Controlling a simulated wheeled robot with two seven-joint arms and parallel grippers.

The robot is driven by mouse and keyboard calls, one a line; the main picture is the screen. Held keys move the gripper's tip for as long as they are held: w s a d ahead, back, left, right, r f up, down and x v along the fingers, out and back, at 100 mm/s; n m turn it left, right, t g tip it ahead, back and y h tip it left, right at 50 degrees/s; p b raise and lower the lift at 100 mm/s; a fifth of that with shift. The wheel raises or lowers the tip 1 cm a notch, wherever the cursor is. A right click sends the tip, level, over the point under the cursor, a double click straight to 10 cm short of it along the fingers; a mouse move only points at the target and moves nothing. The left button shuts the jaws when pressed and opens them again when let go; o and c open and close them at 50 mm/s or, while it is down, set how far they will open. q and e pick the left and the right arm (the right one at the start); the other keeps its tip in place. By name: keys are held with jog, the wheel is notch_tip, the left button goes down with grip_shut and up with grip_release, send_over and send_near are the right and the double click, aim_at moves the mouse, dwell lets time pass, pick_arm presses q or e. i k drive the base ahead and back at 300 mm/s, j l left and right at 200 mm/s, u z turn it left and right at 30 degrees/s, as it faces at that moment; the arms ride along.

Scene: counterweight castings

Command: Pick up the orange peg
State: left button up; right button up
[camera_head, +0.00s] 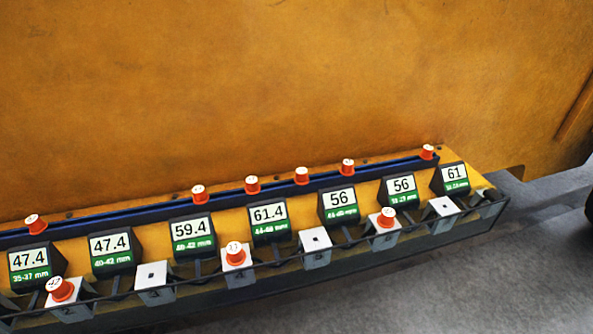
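Several orange pegs with pale, marked tops are in the head view. In the back rail stand pegs at the far left (35,225), left of middle (199,195), near the middle (252,185), (302,176), right of middle (347,167) and at the right end (428,152). Three more sit on white blocks in front: a left peg (62,290), a middle peg (235,254) and a right peg (386,218). I cannot tell which one the task means. Neither of my grippers is in view.
A row of dark display boxes (193,234) with numbers stands between rail and blocks. A dark bar (290,258) runs along the front. A large orange wall (290,90) rises behind.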

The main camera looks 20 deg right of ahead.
aim_at(347, 169)
jog(key=j, duration=1.05)
jog(key=i+l+z, duration=0.15)
jog(key=l+z, duration=0.35)
jog(key=i+l+z, duration=0.15)
jog(key=l+z, duration=0.15)
jog(key=z, duration=0.2)
jog(key=i+l+z, duration=0.25)
jog(key=z, duration=0.25)
